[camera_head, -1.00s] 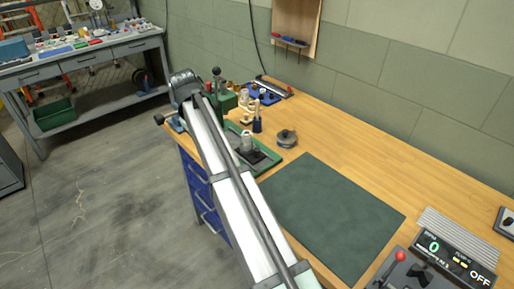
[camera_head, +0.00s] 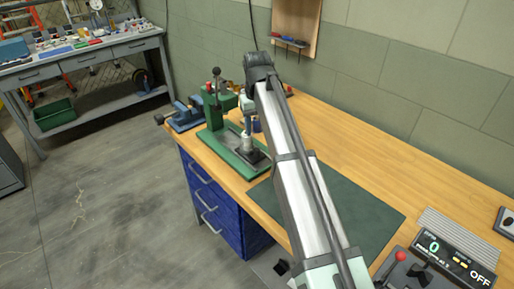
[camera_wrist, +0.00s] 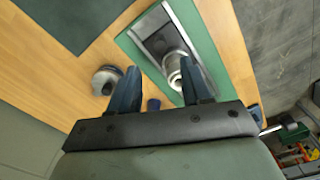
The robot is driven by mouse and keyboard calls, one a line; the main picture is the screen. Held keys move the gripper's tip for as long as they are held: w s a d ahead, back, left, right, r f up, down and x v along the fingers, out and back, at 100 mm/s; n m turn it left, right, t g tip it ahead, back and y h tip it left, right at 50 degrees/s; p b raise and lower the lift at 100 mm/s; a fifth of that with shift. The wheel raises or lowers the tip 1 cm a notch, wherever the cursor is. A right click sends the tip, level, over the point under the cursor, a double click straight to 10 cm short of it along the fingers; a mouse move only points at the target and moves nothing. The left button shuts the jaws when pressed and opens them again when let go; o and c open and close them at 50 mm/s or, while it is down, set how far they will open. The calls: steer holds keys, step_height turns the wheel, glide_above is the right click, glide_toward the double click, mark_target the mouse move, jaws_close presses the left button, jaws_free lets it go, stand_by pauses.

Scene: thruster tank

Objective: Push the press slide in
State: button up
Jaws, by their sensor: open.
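The green arbor press (camera_head: 215,105) stands at the left end of the wooden bench, with its long green base (camera_head: 218,143) reaching toward the bench's front edge. A dark slide plate (camera_head: 257,157) lies at the base's near right end, with a pale metal cylinder (camera_head: 246,144) standing by it. In the wrist view the slide plate (camera_wrist: 157,42) and the cylinder (camera_wrist: 175,62) show beyond my gripper (camera_wrist: 158,84). My gripper is open, its two dark fingers apart. The right finger overlaps the cylinder in view; I cannot tell whether they touch. My arm hides part of the bench.
A blue vise (camera_head: 184,117) sits left of the press. A round grey spool (camera_wrist: 107,80) and a small blue part (camera_wrist: 153,104) show in the wrist view. The green mat (camera_head: 365,215) is clear; a control panel (camera_head: 455,258) stands at right.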

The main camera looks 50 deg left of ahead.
mark_target(257, 149)
step_height(257, 149, down, 9)
stand_by(0.4)
jaws_close()
stand_by(0.5)
